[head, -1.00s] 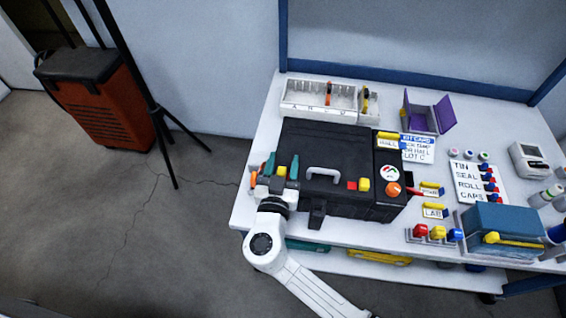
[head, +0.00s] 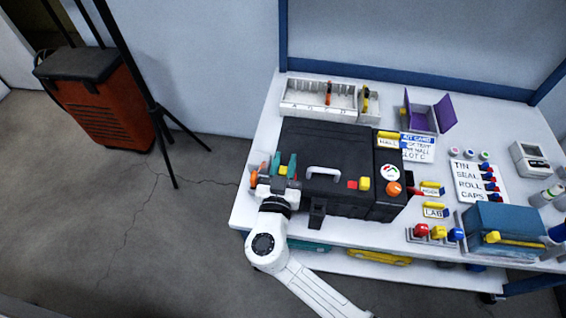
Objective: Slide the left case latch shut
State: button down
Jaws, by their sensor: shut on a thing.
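The black case (head: 328,152) lies closed on the white bench, with a grey handle (head: 323,173) at its front. My gripper (head: 284,166) is at the case's left front, its teal fingers close together. They are shut on the yellow left case latch (head: 283,171), which shows only as a small patch between them. The fingers and wrist hide most of this latch and its surroundings, so its exact position cannot be told. The right latch (head: 364,184) is yellow, beside a red square (head: 352,185) on the case front.
A white divided bin (head: 305,103) stands behind the case. An orange knob (head: 392,188) and a round gauge (head: 390,173) are at the case's right. An open purple box (head: 425,117) and a teal box (head: 503,222) stand farther right.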

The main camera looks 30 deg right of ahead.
jog(key=shift+s+d+f+b, duration=0.25)
jog(key=shift+s+d+b, duration=0.1)
jog(key=shift+d+b, duration=0.1)
jog(key=shift+s+d+r, duration=0.2)
jog(key=shift+s+d, duration=0.15)
jog(key=shift+d, duration=0.05)
jog(key=c, duration=1)
grip_release()
jog(key=shift+d, duration=0.1)
jog(key=shift+o, duration=0.2)
